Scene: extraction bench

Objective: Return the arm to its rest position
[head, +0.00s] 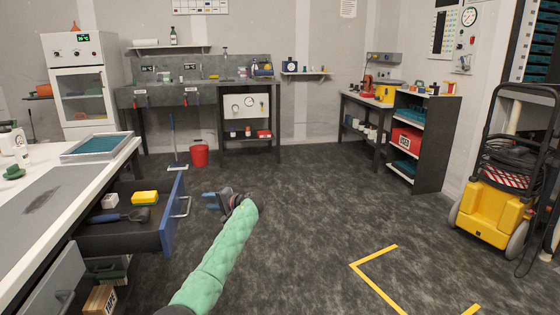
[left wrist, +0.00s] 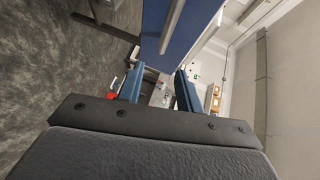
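My left arm, in its green padded sleeve, reaches forward in the middle of the head view. Its gripper (head: 207,201) is just right of the open drawer's handle (head: 182,207), with a small gap showing between them. In the left wrist view the two blue fingers (left wrist: 160,88) stand apart with nothing held between them. The drawer's blue front (left wrist: 185,25) shows beyond the fingers there. My right gripper is in neither view.
The white bench (head: 40,160) is at left. A yellow wheeled machine (head: 483,215) stands at right. The floor between is clear, with yellow tape marks (head: 375,255).

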